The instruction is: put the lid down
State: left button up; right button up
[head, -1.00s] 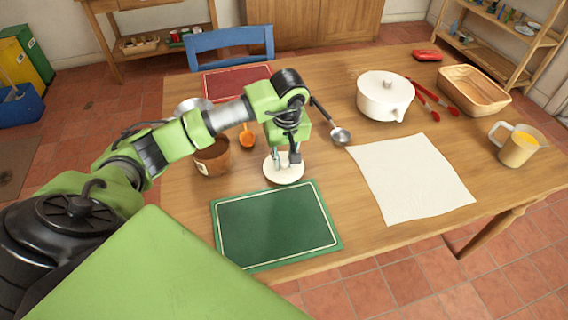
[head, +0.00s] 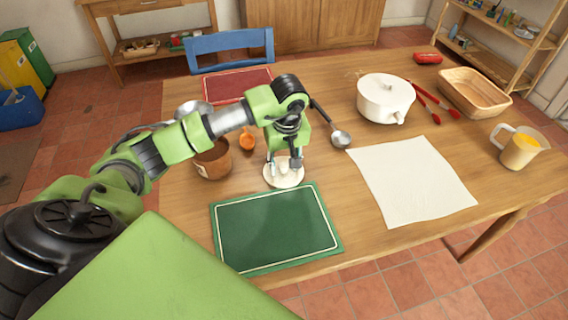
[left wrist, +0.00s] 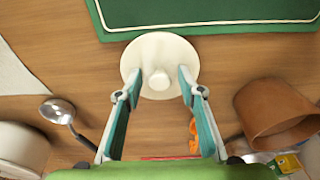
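The lid (head: 281,180) is a round white disc with a knob. It lies flat on the wooden table at the far edge of the green board (head: 275,228); I cannot tell whether its rim touches the board. My left gripper (head: 284,163) is over the lid, pointing down. In the left wrist view, the lid (left wrist: 160,48) shows with its knob between the spread fingers of my left gripper (left wrist: 156,90). A gap shows on each side of the knob. My right gripper is not in view.
A brown pot (head: 213,160), an orange scoop (head: 247,140) and a ladle (head: 341,139) are near my left gripper. A white cloth (head: 410,180), white pot (head: 384,99), red tongs (head: 430,103), basket (head: 474,93) and jug (head: 518,150) are to the right.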

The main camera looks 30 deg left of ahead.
aim_at(286, 177)
pick_arm(q)
jog(key=shift+r+p, duration=0.6)
jog(key=shift+r, duration=0.05)
notch_tip(286, 177, up, 12)
jog(key=s+d+p, duration=0.1)
jog(key=p, duration=0.6)
jog(key=shift+d+f, duration=0.15)
jog(key=shift+f, duration=0.05)
